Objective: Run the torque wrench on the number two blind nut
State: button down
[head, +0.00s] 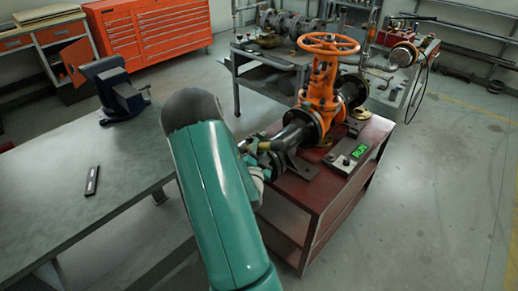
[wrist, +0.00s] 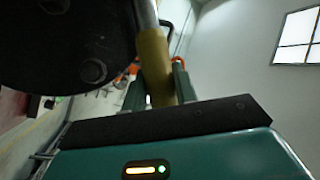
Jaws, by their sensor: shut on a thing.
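My gripper (wrist: 158,92) is shut on the yellow grip of the torque wrench (wrist: 154,60), whose metal shaft runs up out of the wrist view. A dark round flange (wrist: 60,45) with nuts (wrist: 92,70) fills the upper left of that view, close beside the wrench. Which nut is number two cannot be told, and the wrench's head is out of view there. In the head view the wrench's yellow grip (head: 264,146) shows by the near pipe end of the orange gate valve (head: 322,92). My arm partly hides my gripper and the flange.
The valve stands on a red cart (head: 318,197) with a small box with a green display (head: 350,160). A grey workbench (head: 70,185) with a blue vise (head: 117,92) and a small dark bar (head: 92,180) is at left. Open floor (head: 440,200) lies at right.

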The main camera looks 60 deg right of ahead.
jog(key=shift+a, duration=0.15)
jog(key=shift+w+a, duration=0.25)
jog(key=shift+a, duration=0.8)
jog(key=shift+w+a, duration=0.25)
jog(key=shift+a, duration=0.8)
